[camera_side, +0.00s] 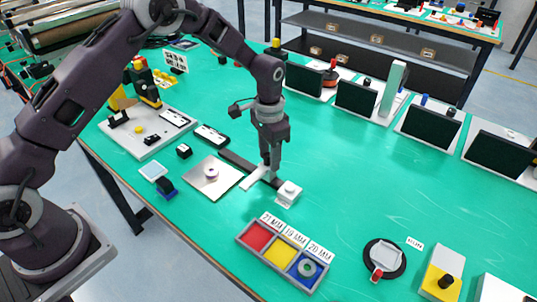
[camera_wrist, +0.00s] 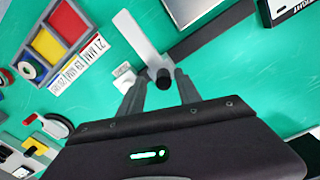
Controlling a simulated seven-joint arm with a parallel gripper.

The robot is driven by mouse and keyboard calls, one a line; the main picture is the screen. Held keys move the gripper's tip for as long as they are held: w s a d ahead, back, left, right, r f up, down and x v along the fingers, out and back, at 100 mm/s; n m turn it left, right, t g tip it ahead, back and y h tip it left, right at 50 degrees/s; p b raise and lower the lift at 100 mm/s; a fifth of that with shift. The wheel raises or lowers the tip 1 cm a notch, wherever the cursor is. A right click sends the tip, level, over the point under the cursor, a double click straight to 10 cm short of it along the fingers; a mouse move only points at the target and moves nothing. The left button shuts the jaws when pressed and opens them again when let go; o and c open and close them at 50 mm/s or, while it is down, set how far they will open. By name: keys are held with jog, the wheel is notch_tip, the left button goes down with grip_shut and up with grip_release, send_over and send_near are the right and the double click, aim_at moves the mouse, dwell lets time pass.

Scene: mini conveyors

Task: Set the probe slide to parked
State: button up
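The probe slide is a white bar (camera_wrist: 137,38) lying across a dark rail (camera_wrist: 208,32); in the side view the white bar (camera_side: 255,178) is near the rail's front end. A black knob (camera_wrist: 163,78) stands on the slide. My gripper (camera_wrist: 160,76) is open, with one finger on each side of the knob. A gap shows at the left finger; I cannot tell whether the right finger touches. In the side view my gripper (camera_side: 268,165) points down over the slide and hides the knob. A small white block (camera_side: 289,191) sits at the rail's front end.
A tray with red, yellow and blue compartments (camera_side: 256,238) is at the front. A round black stand (camera_side: 385,258) is at the right. The green table is clear right of my gripper.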

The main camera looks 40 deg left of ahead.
notch_tip(320, 180, up, 7)
jog(key=shift+r, duration=0.1)
dwell(0.3)
notch_tip(320, 180, up, 7)
send_over(261, 169)
jog(key=s+a+r+n+t, duration=0.2)
jog(key=s+r, duration=0.7)
jog(key=r, duration=0.1)
jog(key=s+a+r+n+t, duration=0.1)
jog(key=s+a+n+t, duration=0.1)
jog(key=s, duration=1.9)
jog(key=shift+r+n+t, duration=0.25)
jog(key=shift+n+t, duration=0.05)
jog(key=shift+t, duration=0.5)
